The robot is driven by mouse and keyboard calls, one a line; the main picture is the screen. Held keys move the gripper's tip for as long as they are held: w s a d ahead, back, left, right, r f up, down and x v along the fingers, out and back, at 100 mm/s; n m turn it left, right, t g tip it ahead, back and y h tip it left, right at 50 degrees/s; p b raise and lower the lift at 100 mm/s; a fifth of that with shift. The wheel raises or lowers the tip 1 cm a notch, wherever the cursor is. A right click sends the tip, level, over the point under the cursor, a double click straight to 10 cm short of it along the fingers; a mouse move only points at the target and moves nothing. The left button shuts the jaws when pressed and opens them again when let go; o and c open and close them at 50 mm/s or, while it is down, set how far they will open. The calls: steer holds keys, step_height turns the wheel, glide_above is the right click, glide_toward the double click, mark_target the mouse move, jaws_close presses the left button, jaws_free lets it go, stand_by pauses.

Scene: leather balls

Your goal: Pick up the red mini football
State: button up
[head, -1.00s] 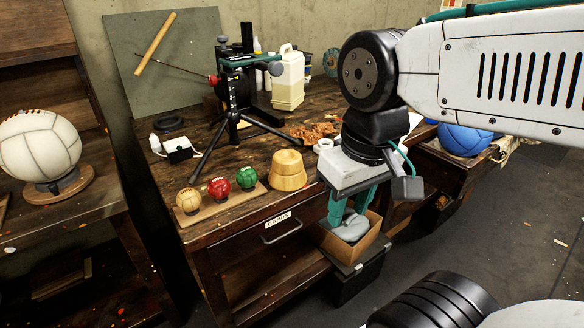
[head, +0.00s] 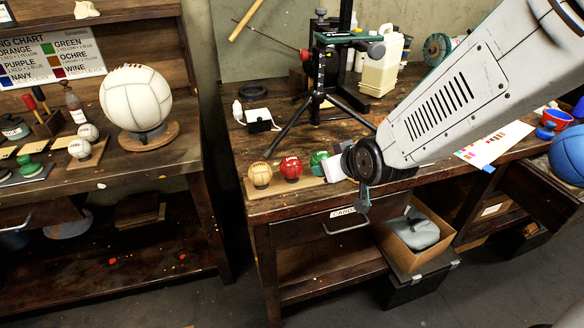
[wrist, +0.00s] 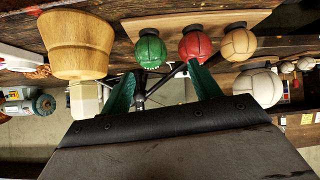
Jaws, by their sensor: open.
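The red mini football (head: 291,168) sits between a tan ball (head: 260,174) and a green ball (head: 318,161) on a small wooden board at the bench's front edge. In the wrist view the red ball (wrist: 195,45) is just beyond the tip of the right-hand finger, and the green ball (wrist: 150,50) lies between the two fingertips' lines. My gripper (wrist: 163,86) is open, with its teal fingers apart and nothing between them. In the head view my arm hides most of the gripper, to the right of the balls.
A turned wooden block (wrist: 75,45) stands beside the board. A black tripod (head: 318,95) stands behind the balls. An open cardboard box (head: 402,250) is below the bench front. A large white ball (head: 136,98) rests on the left bench.

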mark_target(297, 172)
steer(key=a+f+t, duration=0.1)
steer(key=a, duration=0.1)
steer(key=w+a+f+n+t+y, duration=0.1)
steer(key=a+f, duration=0.1)
steer(key=w+a+f+n+y, duration=0.1)
steer(key=a+f, duration=0.1)
steer(key=a, duration=0.1)
steer(key=shift+w+t, duration=0.2)
steer(key=shift+t, duration=0.2)
steer(key=x, duration=0.8)
steer(key=shift+a+r, duration=0.1)
steer(key=c, duration=0.6)
